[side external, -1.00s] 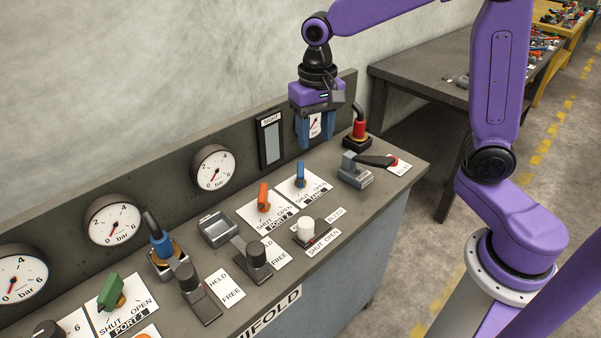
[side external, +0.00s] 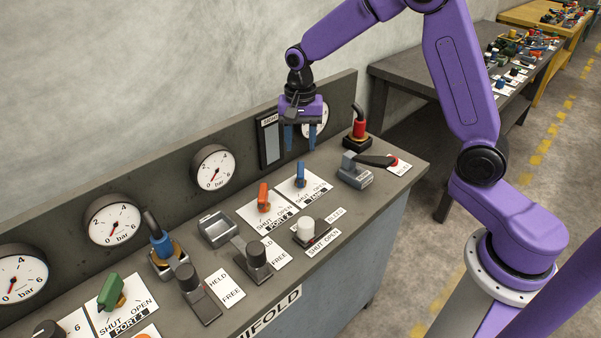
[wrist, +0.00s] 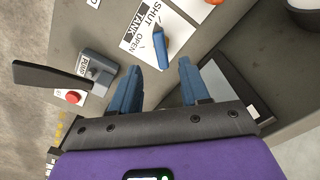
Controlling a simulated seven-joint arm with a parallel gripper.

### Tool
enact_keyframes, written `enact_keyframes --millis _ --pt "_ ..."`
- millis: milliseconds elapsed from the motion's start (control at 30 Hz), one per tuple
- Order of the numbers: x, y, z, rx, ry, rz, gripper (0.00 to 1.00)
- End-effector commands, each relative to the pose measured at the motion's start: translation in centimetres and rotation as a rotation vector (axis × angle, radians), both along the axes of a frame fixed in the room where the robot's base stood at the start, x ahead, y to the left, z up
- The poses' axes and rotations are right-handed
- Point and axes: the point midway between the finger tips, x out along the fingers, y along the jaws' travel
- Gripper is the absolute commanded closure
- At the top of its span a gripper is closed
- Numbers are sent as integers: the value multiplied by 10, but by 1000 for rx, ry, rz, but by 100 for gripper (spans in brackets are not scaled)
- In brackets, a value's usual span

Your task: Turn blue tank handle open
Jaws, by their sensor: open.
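The blue tank handle (side external: 301,174) stands on a white plate (side external: 318,191) marked SHUT, OPEN and TANK. In the wrist view the blue handle (wrist: 160,46) points roughly along the plate's edge, its pointed end near the word SHUT. My gripper (side external: 303,148) is open and empty, with its blue fingers pointing down above and behind the handle. In the wrist view the gripper (wrist: 158,78) has a clear gap between its fingertips, and the handle lies just beyond that gap, apart from both fingers.
An orange handle (side external: 264,197) stands left of the tank plate. A white knob (side external: 306,230) is in front. Gauges (side external: 212,168) line the back panel.

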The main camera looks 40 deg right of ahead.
Motion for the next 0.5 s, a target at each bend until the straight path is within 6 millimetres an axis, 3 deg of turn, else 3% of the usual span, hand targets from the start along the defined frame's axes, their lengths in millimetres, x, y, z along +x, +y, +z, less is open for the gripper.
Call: enact_keyframes --millis 300,500 --pt "-1 0 -61 -1 6 0 54" --pt "-1 0 -89 -1 2 1 54"
